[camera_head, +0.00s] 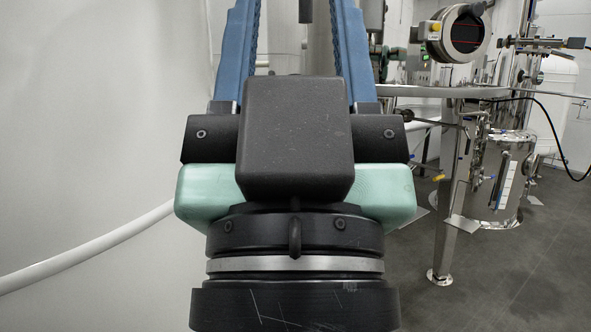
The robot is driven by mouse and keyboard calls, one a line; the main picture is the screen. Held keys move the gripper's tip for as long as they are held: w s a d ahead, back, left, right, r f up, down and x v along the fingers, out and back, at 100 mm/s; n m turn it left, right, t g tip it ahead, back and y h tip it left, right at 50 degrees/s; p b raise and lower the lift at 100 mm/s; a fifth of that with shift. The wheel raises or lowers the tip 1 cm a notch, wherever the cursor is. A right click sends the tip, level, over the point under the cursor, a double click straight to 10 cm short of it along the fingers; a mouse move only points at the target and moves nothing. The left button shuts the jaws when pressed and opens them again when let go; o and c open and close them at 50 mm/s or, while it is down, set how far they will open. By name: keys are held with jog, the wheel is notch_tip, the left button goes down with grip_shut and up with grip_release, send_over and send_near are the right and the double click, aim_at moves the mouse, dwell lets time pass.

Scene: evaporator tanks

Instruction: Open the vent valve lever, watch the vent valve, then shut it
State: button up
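My gripper (292,8) fills the centre, seen from behind, with its two blue fingers running up to the top edge. The fingers stand apart with a pale surface visible between them, so it looks open. Their very tips are cut off or at the frame edge. A short dark upright piece (306,11) shows between the fingers at the top; I cannot tell whether it is the vent valve lever or whether anything touches it. I cannot pick out the vent valve with certainty, and my gripper's body hides much of the middle.
A pale tank wall fills the left, with a white hose (90,248) low across it. At right stand a round gauge (465,33), a steel platform (450,91) on a leg, a steel vessel (510,165), pipes and a black cable (552,125). Grey floor (500,285) is clear at lower right.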

notch_tip(320, 180, up, 19)
jog(key=p, duration=1.6)
jog(key=shift+f, duration=0.1)
dwell(3.2)
